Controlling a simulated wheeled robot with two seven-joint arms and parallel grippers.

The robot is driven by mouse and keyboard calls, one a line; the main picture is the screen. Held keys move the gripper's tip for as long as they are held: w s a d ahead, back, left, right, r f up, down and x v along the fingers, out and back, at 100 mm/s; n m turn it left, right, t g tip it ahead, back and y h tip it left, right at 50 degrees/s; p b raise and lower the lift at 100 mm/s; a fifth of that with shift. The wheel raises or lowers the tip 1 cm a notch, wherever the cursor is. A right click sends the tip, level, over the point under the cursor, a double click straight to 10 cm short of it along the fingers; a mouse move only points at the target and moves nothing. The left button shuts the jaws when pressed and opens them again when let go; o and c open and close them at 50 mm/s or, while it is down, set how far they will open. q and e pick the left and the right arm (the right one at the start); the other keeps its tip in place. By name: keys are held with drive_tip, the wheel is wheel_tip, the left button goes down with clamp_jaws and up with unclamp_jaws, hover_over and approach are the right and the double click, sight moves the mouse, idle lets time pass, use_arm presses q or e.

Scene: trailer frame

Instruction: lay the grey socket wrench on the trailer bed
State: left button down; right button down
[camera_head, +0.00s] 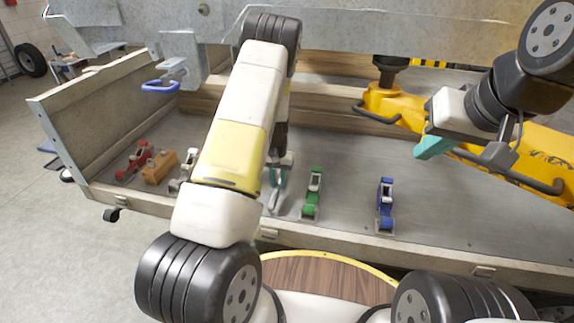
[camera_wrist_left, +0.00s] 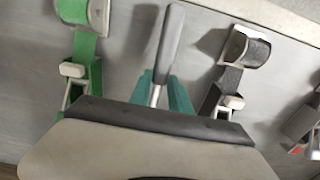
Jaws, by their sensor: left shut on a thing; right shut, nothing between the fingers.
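The grey socket wrench (camera_wrist_left: 170,45) has a dark grey handle and a bright metal shaft. In the left wrist view the teal fingers of my left gripper (camera_wrist_left: 160,92) are shut on its shaft. In the head view this gripper (camera_head: 277,176) is low over the trailer bed (camera_head: 350,160), between the green and the grey ratchet straps, partly hidden by my forearm. I cannot tell whether the wrench touches the bed. My right gripper (camera_head: 434,147) is shut and empty, above the bed at the right.
A green ratchet strap (camera_head: 313,193) and a blue one (camera_head: 386,204) stand right of my left gripper. Grey (camera_head: 187,168), orange (camera_head: 160,167) and red (camera_head: 136,160) ones stand left. A yellow machine (camera_head: 400,108) fills the back right. Bare bed lies around the blue strap.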

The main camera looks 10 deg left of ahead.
use_arm(q)
drive_tip(key=shift+f, duration=0.85)
drive_tip(key=shift+c, duration=2)
unclamp_jaws()
drive_tip(key=o, duration=0.4)
